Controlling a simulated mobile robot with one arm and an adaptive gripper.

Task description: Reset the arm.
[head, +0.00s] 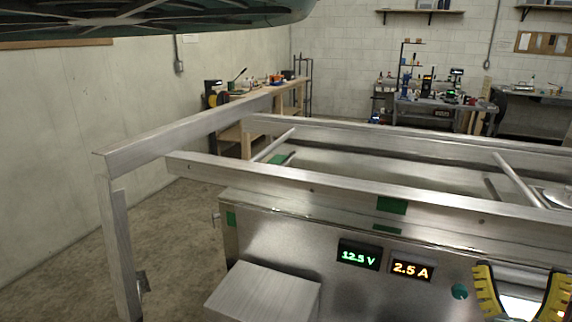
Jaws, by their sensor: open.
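My gripper (521,280) shows at the lower right edge of the head view. Its two yellow and black fingers stand apart, pointing up, with nothing held between them. A bright patch shows between the fingers, low down. They appear in front of the metal front panel (300,238) of the aluminium trailer frame, right of a round green button (459,291). The rest of my arm is out of view below.
Aluminium rails (330,187) cross the view, with a post (118,240) at the left. The panel has a green voltage display (358,255), an orange current display (411,269) and a protruding metal box (262,292). Benches (440,106) stand behind. Floor at left is clear.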

